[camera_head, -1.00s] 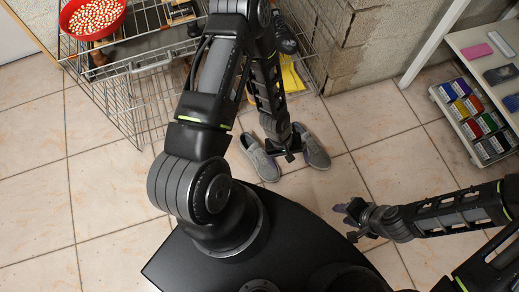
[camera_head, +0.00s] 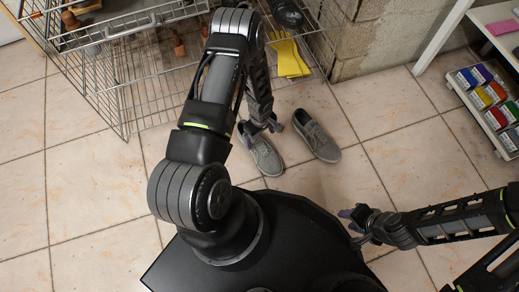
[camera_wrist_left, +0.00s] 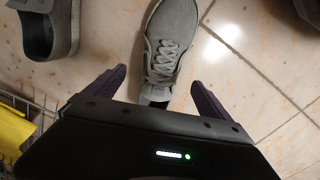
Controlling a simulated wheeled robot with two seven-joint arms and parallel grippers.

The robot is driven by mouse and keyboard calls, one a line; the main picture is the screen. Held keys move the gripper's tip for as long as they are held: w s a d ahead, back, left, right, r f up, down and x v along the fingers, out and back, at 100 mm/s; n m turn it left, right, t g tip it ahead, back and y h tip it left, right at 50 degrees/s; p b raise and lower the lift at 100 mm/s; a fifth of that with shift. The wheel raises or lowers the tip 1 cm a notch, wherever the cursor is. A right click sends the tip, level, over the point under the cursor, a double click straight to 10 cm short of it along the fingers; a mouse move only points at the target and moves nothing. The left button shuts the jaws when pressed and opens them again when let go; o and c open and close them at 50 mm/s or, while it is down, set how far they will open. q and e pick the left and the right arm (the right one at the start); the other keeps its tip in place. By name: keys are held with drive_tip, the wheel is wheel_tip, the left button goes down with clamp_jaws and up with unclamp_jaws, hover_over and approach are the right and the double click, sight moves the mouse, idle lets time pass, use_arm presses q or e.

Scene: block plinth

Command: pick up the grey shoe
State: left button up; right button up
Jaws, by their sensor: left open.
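Two grey lace-up shoes stand side by side on the tiled floor: a left one (camera_head: 262,157) and a right one (camera_head: 318,139). My left gripper (camera_head: 253,130) is open above the heel end of the left shoe. In the left wrist view that shoe (camera_wrist_left: 172,45) lies between and beyond the spread purple fingers of my gripper (camera_wrist_left: 158,90), with its heel partly hidden by the gripper body. The other shoe (camera_wrist_left: 66,28) is outside the fingers at the upper left. My right gripper (camera_head: 350,226) is empty, low at the right, with its fingers apart.
A wire basket rack (camera_head: 125,85) stands at the upper left. A shelf with coloured boxes (camera_head: 490,95) is at the right. The floor (camera_head: 400,130) right of the shoes is clear.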

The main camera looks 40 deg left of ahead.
sight(260, 145)
use_arm(q)
drive_tip(key=shift+f+b, duration=0.3)
drive_tip(key=shift+f, duration=0.85)
wheel_tip(260, 145, down, 4)
drive_tip(key=b, duration=0.2)
drive_tip(key=shift+s+d+f+b, duration=0.1)
drive_tip(key=shift+f+b, duration=0.1)
drive_tip(key=shift+b, duration=0.1)
drive_tip(key=shift+f, duration=0.45)
drive_tip(key=shift+r, duration=0.1)
drive_tip(key=c, duration=1.8)
